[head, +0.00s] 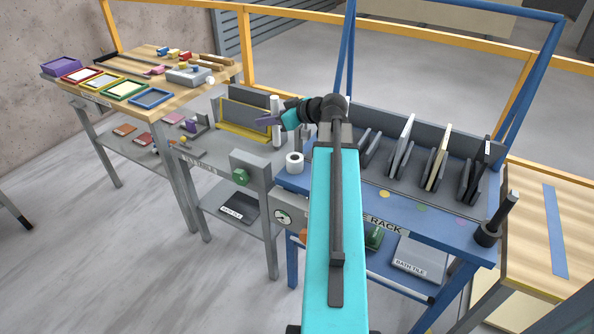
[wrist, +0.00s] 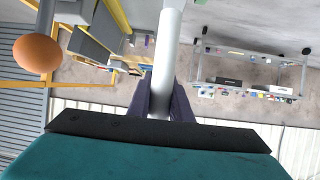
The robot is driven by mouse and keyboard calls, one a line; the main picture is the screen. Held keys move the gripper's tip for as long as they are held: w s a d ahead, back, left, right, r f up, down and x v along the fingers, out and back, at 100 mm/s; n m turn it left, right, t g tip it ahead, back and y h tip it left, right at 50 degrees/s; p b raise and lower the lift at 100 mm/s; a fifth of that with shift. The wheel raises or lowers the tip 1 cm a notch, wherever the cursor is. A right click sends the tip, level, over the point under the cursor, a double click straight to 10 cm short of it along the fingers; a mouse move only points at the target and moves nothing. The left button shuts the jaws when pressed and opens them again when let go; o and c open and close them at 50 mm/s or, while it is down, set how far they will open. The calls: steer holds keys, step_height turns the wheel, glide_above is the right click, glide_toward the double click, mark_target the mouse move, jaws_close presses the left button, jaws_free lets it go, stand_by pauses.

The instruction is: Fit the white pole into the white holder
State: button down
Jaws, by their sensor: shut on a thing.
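The white pole (head: 276,135) stands upright in the head view, above the far part of the grey table. My gripper (head: 271,120) has purple fingers shut around it at about mid-height. In the wrist view the pole (wrist: 168,45) runs up between the two fingers of my gripper (wrist: 164,103). The white holder (head: 294,162) is a short round cylinder with a dark opening on top, to the lower right of the pole in the head view. The pole is apart from the holder. Whether the pole's lower end touches anything is not clear.
A grey rack with a yellow edge (head: 243,128) stands behind and left of the pole. The blue table (head: 430,232) at right carries upright plates in slots. A dark rod (head: 503,212) stands in a black holder at far right. An orange ball (wrist: 38,53) shows in the wrist view.

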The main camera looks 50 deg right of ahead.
mark_target(295, 163)
steer(key=s+d, duration=0.3)
steer(key=s, duration=0.1)
steer(key=shift+d+b, duration=0.35)
steer(key=shift+b, duration=0.05)
step_height(295, 163, down, 6)
steer(key=shift+p, duration=0.4)
steer(key=shift+f, duration=0.2)
steer(key=shift+f, duration=1.8)
steer(key=shift+f, duration=0.1)
steer(key=c, duration=1.6)
jaws_free()
steer(key=shift+r+p, duration=0.2)
steer(key=shift+p, duration=0.15)
